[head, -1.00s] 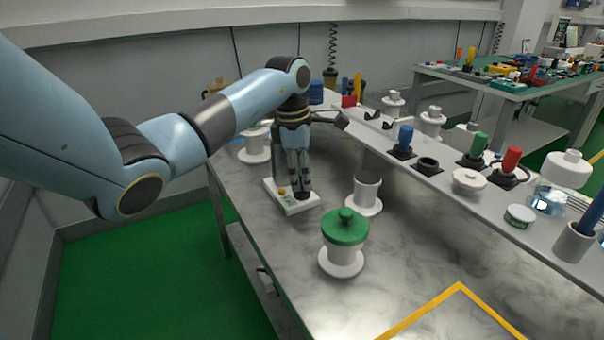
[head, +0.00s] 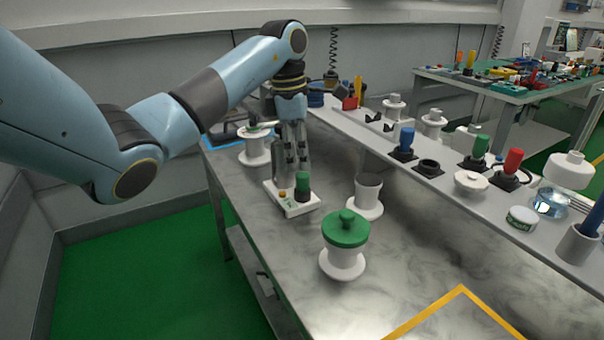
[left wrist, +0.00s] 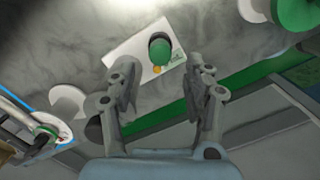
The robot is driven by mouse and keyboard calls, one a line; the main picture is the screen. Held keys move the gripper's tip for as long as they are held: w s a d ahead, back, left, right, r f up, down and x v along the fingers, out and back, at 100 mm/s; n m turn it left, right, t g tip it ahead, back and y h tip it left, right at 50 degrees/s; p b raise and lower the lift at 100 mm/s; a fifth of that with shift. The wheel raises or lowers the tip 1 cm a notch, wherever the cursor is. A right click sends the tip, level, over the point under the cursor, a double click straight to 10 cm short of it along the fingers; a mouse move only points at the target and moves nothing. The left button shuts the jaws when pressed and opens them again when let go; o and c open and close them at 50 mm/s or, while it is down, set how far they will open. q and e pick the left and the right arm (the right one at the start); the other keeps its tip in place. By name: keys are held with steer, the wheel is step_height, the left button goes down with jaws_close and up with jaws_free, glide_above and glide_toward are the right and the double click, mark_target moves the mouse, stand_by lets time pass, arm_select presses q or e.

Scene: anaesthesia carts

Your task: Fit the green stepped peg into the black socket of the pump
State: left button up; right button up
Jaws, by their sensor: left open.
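The green peg (head: 303,181) stands upright on the white pump (head: 290,206), at the black socket (head: 303,196), whose dark rim shows around the peg's foot. The pump lies on the grey table and has an orange button. In the left wrist view the green peg (left wrist: 160,52) sits within a dark ring on the white pump (left wrist: 125,52). How deep it sits I cannot tell. My left gripper (head: 296,166) is open and empty, apart from the peg and just behind it in the head view. My left gripper also shows in the left wrist view (left wrist: 163,82). My right gripper is out of view.
A white spool with a green lid (head: 345,230) and a grey-topped spool (head: 367,188) stand right of the pump. Another white spool (head: 254,152) stands behind-left. A raised shelf (head: 505,213) on the right holds blue, green and red pegs. The table front is clear.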

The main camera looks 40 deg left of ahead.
mark_target(297, 175)
arm_select(q)
steer(key=r, duration=0.6)
steer(key=shift+s+a, duration=0.25)
steer(key=shift+d+f, duration=0.1)
